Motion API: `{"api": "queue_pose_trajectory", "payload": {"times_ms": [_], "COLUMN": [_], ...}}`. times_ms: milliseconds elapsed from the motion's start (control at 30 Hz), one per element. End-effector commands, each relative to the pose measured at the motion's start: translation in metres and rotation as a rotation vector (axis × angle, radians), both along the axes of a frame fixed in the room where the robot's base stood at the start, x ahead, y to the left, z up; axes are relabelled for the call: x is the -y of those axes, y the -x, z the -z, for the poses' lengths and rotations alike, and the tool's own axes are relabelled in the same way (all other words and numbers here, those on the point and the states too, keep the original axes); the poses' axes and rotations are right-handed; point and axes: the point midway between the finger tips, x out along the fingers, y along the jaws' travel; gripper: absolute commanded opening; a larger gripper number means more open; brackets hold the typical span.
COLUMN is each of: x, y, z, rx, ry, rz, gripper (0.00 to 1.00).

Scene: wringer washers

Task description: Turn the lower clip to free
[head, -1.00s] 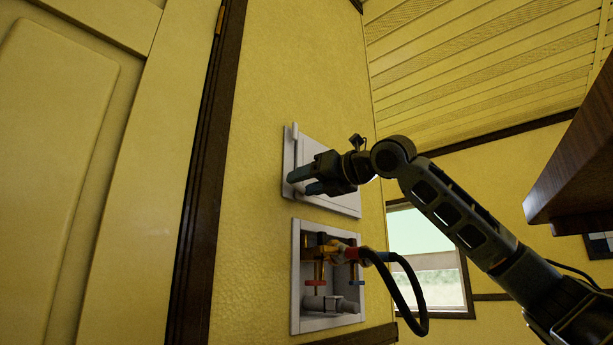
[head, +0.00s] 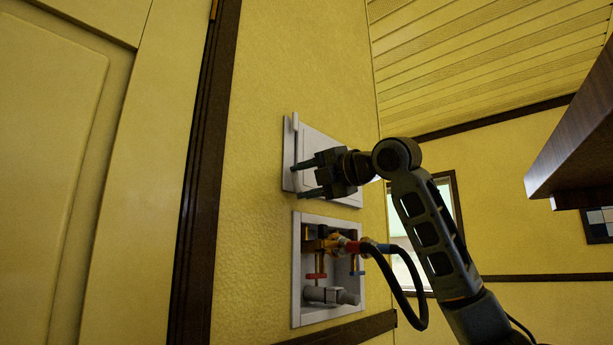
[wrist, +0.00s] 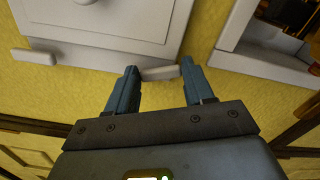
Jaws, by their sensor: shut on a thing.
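A pale access panel (head: 320,150) is mounted on the yellow wall, with a bar-shaped upper clip (head: 295,124) upright at its left edge. The upper clip also shows in the wrist view (wrist: 34,56). The lower clip (wrist: 158,73) is a short pale bar lying nearly along the panel's edge in the wrist view, slightly tilted. My gripper (head: 299,180) is at the lower left of the panel, its two blue-grey fingers one above the other. It is shut on the lower clip, one finger at each end. In the head view my fingers hide the lower clip.
Below the panel is a recessed white box (head: 297,290) with valves, a red handle (head: 314,276) and a dark hose (head: 402,290). A dark door frame (head: 205,170) stands at left. A brown wooden edge (head: 575,140) juts in at upper right.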

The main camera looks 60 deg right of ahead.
Motion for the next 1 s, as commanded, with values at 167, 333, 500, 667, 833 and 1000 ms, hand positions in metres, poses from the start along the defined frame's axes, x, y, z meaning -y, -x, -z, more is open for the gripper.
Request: {"api": "queue_pose_trajectory", "payload": {"times_ms": [167, 333, 500, 667, 833, 1000], "x": [-0.0017, -0.0029, -0.0038, -0.0045, -0.0043, -0.0043], "y": [-0.0014, -0.0015, -0.0013, -0.0016, -0.0015, -0.0014], "z": [0.0012, 0.0024, 0.0029, 0.0033, 0.0037, 0.0039], "rx": [0.027, 0.049, 0.064, 0.072, 0.076, 0.077], "ry": [-0.147, -0.258, -0.335, -0.377, -0.397, -0.4], "rz": [-0.002, 0.0, 0.0, 0.001, 0.001, 0.001], "gripper": [0.22, 0.22, 0.22, 0.22, 0.22, 0.22]}}
